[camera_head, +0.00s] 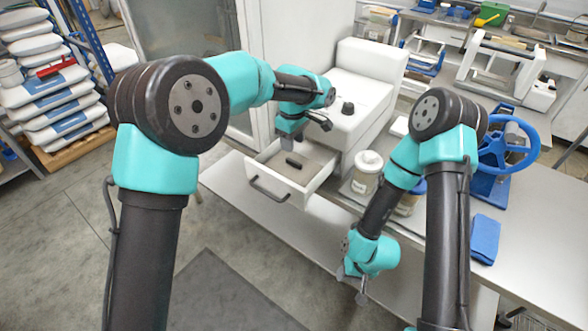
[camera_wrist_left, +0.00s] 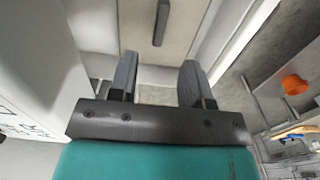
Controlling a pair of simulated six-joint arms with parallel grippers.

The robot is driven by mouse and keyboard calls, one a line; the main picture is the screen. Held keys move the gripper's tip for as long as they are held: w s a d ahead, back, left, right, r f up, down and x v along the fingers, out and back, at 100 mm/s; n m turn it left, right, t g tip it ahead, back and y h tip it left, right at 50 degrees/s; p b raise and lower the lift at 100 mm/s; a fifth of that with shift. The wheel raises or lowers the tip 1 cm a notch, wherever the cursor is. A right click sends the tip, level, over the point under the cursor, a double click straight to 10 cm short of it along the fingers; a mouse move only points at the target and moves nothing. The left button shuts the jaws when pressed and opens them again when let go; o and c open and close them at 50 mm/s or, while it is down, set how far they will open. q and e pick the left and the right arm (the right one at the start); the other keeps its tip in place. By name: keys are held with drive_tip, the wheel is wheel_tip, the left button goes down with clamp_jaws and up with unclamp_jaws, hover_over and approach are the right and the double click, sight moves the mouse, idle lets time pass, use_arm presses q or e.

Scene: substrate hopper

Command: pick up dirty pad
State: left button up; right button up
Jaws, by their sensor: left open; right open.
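A small dark oblong thing (camera_head: 294,163) lies inside the open white drawer (camera_head: 268,180); it may be the dirty pad, but I cannot tell for sure. In the left wrist view a dark bar (camera_wrist_left: 161,22) shows beyond the fingers, on the pale drawer floor. My left gripper (camera_head: 288,147) is over the drawer, close to the dark thing. In the left wrist view its two fingers (camera_wrist_left: 158,72) are apart with nothing between them. My right gripper (camera_head: 352,287) hangs low in front of the bench, open and empty.
The drawer belongs to a white machine (camera_head: 355,105) on the bench, with a handle (camera_head: 268,188) in front. A lidded jar (camera_head: 367,172) stands right of the drawer. A blue handwheel (camera_head: 508,145) and a folded blue cloth (camera_head: 485,239) are further right. Bags (camera_head: 50,90) are stacked at far left.

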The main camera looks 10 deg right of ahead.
sight(294, 161)
use_arm(q)
drive_tip(key=shift+f, duration=1.4)
drive_tip(key=shift+s+d+f, duration=0.15)
drive_tip(key=shift+f, duration=2.45)
clamp_jaws()
